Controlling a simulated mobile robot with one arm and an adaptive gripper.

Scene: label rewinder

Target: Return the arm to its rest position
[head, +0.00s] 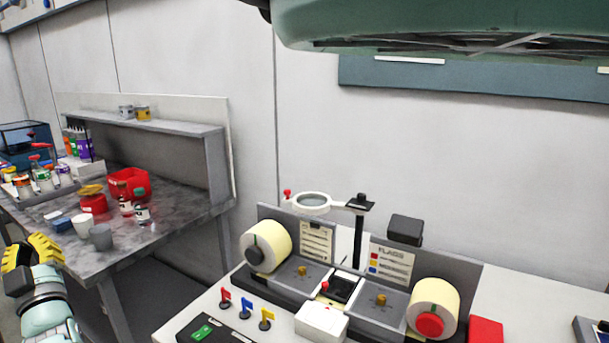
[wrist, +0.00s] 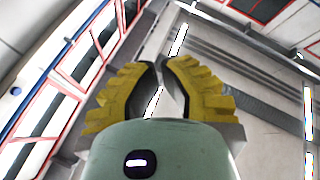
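My gripper (head: 30,249) is at the lower left edge of the head view, raised in front of the grey bench. Its two yellow ribbed fingers point upward and hold nothing. In the wrist view my gripper (wrist: 162,66) shows its fingertips close together with a narrow empty gap between them. The pale green arm link below it is mine. The rest of my arm is outside the head view.
The bench (head: 150,240) carries a red bin (head: 128,184), cups and bottles. The label rewinder (head: 345,285) stands front centre, with two cream rolls, small coloured flags and a magnifier (head: 313,203). A large green body (head: 440,25) hangs overhead. No object touches my gripper.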

